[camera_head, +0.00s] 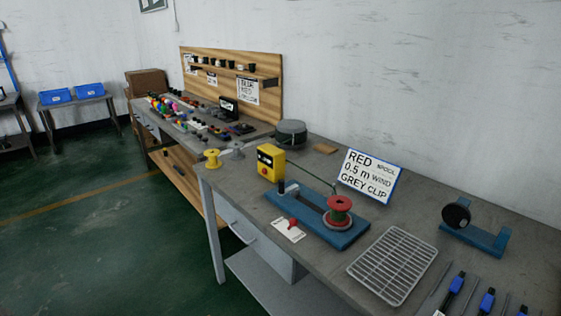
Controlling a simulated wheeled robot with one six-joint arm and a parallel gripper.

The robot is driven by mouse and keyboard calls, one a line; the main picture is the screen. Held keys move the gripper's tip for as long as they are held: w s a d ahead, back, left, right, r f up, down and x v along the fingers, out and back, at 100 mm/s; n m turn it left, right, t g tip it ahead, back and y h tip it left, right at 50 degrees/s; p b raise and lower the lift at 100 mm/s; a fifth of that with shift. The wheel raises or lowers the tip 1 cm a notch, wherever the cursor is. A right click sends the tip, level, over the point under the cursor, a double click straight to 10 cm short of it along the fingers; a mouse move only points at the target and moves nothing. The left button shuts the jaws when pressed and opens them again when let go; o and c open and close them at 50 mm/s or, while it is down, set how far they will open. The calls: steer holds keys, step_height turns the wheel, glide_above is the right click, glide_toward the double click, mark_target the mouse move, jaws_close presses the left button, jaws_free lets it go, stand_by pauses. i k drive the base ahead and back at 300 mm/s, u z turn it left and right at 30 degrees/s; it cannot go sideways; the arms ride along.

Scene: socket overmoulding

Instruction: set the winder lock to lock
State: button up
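The winder has a blue base (345,240) on the grey bench. A red spool (340,208) sits at its right end, and a dark upright post (281,187) stands near its left end. In front of the base is a small white plate (284,233) with a red piece (293,223) on it, which looks like the lock lever. Its labels are too small to read, so I cannot tell its setting. A yellow box (270,163) stands behind the winder's left end. My gripper is not in view.
A sign (369,176) reading "RED SPOOL 0.5 m WIND GREY CLIP" stands behind the winder. A wire rack (393,264) lies to its right, near several blue-handled tools (456,284). A yellow spool (212,159) and a grey round container (290,133) are to the left.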

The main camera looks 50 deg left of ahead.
mark_target(293, 222)
steer(key=u, duration=1.7)
